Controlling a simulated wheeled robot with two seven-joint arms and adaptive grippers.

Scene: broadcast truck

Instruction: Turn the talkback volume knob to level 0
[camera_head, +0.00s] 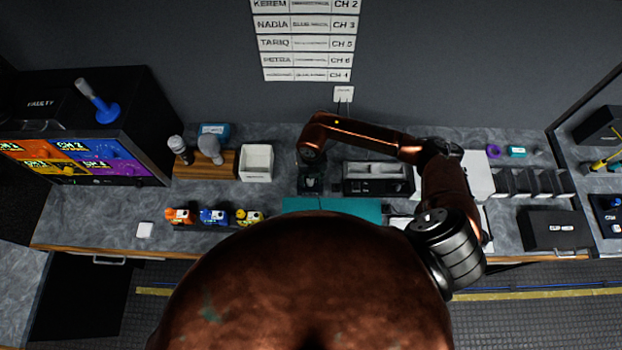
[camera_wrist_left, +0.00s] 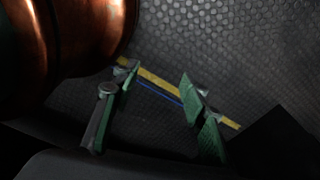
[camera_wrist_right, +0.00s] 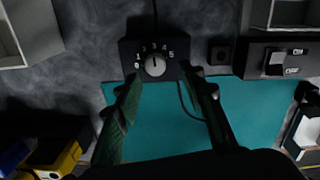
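The talkback volume knob (camera_wrist_right: 155,66) is a round grey dial on a black box (camera_wrist_right: 128,52) with white numbers around it. Its mark seems to point up, near the 3. My right gripper (camera_wrist_right: 160,82) is open, its green-padded fingertips on either side of and just short of the knob, apparently not touching it. In the head view my right gripper (camera_head: 311,182) hangs over the box, which it mostly hides. My left gripper (camera_wrist_left: 158,72) is open and empty above the dark floor, out of the head view.
A teal mat (camera_wrist_right: 255,115) lies at the box's front. A black unit with switches (camera_wrist_right: 283,62) stands to its right, and a white open box (camera_head: 257,163) to its left. Orange, blue and yellow items (camera_head: 213,216) stand at the front left. A cable runs beside the knob box.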

